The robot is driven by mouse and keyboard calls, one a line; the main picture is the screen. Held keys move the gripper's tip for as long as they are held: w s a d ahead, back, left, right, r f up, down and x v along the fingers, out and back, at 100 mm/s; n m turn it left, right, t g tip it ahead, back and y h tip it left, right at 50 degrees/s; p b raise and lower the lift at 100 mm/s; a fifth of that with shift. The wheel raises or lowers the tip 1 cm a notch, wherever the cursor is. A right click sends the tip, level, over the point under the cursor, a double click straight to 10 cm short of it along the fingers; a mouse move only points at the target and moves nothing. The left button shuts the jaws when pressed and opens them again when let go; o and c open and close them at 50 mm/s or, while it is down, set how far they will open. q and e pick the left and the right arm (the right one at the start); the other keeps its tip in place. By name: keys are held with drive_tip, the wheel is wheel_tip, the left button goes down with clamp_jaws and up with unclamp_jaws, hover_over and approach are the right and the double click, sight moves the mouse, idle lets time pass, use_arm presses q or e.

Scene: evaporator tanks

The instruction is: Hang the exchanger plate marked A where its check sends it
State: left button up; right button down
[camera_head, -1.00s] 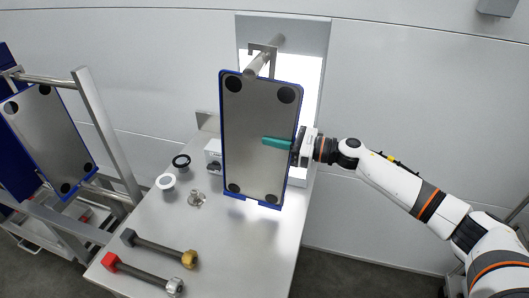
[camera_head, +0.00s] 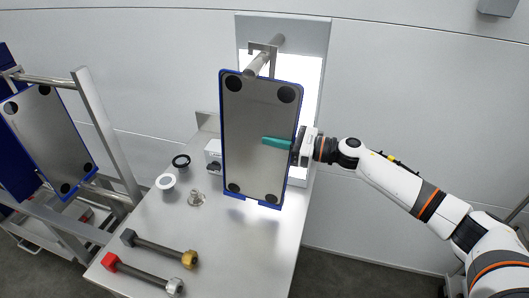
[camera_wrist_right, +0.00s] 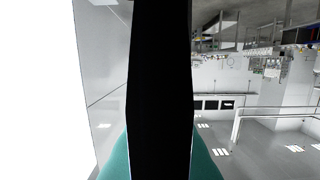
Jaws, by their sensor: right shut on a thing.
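An exchanger plate (camera_head: 258,125), grey with a blue edge and four dark corner holes, stands upright in front of a lit white panel (camera_head: 311,75). Its top is at a metal bar with a hook (camera_head: 262,62); I cannot tell whether it hangs there. No letter A can be read on it. My right gripper (camera_head: 283,143) is shut on the plate's right edge, one teal finger across its face. In the right wrist view the plate (camera_wrist_right: 160,85) shows edge-on as a dark band between the teal fingers. My left gripper is not in view.
Another plate (camera_head: 48,140) hangs on a metal rack (camera_head: 105,135) at the left. The steel bench (camera_head: 225,250) holds a white ring (camera_head: 166,181), a black ring (camera_head: 181,161), a small metal fitting (camera_head: 197,198), a grey-headed tool (camera_head: 158,248) and a red-headed tool (camera_head: 142,274).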

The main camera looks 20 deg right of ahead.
drive_tip(key=shift+r, duration=0.8)
drive_tip(key=shift+r+p, duration=0.2)
drive_tip(key=shift+p, duration=0.15)
drive_tip(key=shift+s+d+f, duration=0.1)
drive_tip(key=b+v, duration=0.5)
drive_tip(key=v, duration=0.1)
drive_tip(key=shift+s+d, duration=0.25)
drive_tip(key=shift+d, duration=0.05)
idle(0.4)
